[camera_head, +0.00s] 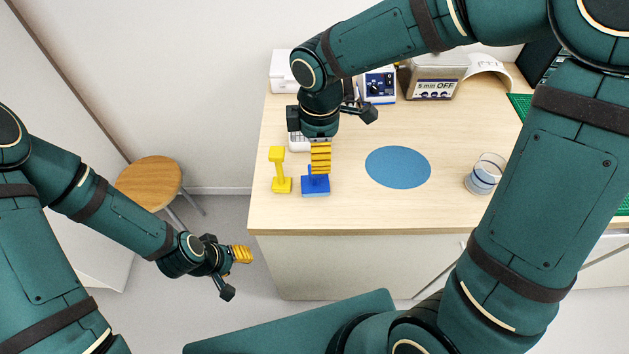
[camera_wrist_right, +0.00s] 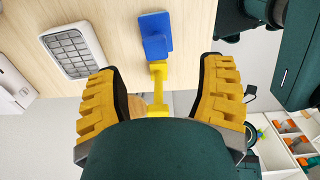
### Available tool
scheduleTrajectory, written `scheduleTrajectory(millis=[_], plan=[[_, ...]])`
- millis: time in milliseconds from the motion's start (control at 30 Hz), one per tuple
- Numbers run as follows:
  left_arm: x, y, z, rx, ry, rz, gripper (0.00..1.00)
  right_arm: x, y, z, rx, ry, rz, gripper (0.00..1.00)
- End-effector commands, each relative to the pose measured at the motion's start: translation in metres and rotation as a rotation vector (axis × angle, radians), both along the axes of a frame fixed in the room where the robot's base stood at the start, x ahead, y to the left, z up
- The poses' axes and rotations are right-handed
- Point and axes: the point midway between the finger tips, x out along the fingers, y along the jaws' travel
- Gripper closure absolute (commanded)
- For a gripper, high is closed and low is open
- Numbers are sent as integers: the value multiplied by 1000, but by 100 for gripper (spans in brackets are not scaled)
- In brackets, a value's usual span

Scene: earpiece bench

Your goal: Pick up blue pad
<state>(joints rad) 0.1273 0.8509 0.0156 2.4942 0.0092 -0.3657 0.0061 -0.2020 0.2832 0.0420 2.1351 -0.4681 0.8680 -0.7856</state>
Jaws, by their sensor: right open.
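A blue piece (camera_head: 315,188) with a block-like base stands near the left end of the bench. My right gripper (camera_head: 320,157) is above it and hides its upper part in the head view. In the right wrist view the blue piece (camera_wrist_right: 155,36) shows beyond the open, empty fingers (camera_wrist_right: 160,98), apart from them. A yellow piece (camera_head: 280,172) with a post stands just left of the blue one. It also shows between the fingers (camera_wrist_right: 158,75) in the wrist view. A flat blue disc (camera_head: 398,167) lies to the right. My left gripper (camera_head: 242,255) is away from the bench, over the floor.
A white tray with a grey grid (camera_wrist_right: 72,48) lies behind the blue piece. A clear glass (camera_head: 484,175) stands right of the disc. Boxes and devices (camera_head: 378,86) line the back. A round wooden stool (camera_head: 150,181) stands left of the bench (camera_head: 370,215).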

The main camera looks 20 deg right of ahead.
Motion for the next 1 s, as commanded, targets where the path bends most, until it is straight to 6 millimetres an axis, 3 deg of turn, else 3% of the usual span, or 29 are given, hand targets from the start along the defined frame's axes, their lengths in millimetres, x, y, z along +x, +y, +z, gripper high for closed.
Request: scheduleTrajectory(millis=[133, 467, 700, 1000], plan=[[-1, 0, -7, -1, 3, -3, 53, 0, 0, -29, 0, 4, 1, 31], [-3, -1, -12, -2, 8, -6, 53, 2, 1, -54, 0, 2, -1, 31], [-6, -1, -21, -3, 14, -11, 53, 5, 4, -89, -1, 2, -1, 31], [-7, -1, -22, -3, 15, -12, 53, 5, 5, -97, 1, 0, -1, 31]])
